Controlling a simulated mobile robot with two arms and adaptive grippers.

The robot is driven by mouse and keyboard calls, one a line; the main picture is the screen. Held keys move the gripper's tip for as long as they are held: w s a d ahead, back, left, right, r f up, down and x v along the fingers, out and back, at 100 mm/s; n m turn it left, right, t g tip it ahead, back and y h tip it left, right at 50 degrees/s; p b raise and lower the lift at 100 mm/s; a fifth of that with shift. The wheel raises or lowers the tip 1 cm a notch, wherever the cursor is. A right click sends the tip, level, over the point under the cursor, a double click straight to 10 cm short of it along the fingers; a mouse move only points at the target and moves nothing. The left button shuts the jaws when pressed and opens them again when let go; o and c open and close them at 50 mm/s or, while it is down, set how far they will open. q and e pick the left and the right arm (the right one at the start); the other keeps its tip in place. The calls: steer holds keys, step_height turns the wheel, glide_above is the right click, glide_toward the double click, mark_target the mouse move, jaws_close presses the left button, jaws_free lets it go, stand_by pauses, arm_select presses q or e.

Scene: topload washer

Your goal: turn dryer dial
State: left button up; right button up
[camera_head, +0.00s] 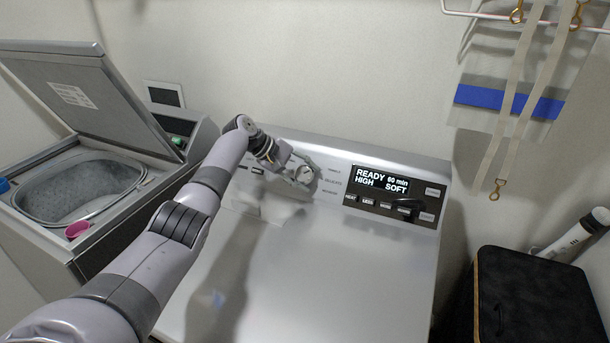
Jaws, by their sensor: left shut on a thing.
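The dryer (330,270) stands in the middle of the head view, with a silver top and a raised control panel at its back. Its round dial (304,175) sits on that panel, left of the display (383,184), which reads READY 60 min, HIGH, SOFT. My left arm reaches in from the lower left. My left gripper (299,172) is at the dial, its fingers shut on it. The fingers and wrist partly hide the dial and the panel's left part. My right gripper is not in view.
A topload washer (30,235) with its lid (85,95) raised stands at left, a pink cup (79,229) on its rim. A dark box (540,298) stands at right. Straps on a hanging bag (515,100) hang at upper right. The dryer's top is clear.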

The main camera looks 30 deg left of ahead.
arm_select(q)
steer(key=o, duration=0.7)
steer(key=shift+s+f, duration=0.15)
steer(key=shift+f, duration=0.15)
steer(key=o, duration=0.4)
steer(key=shift+r, duration=0.2)
steer(key=shift+o, duration=0.2)
steer(key=shift+r, duration=0.1)
steer(key=v, duration=1.1)
steer(key=shift+s+a+r, duration=0.2)
steer(key=shift+a+r, duration=0.05)
steer(key=shift+r, duration=0.05)
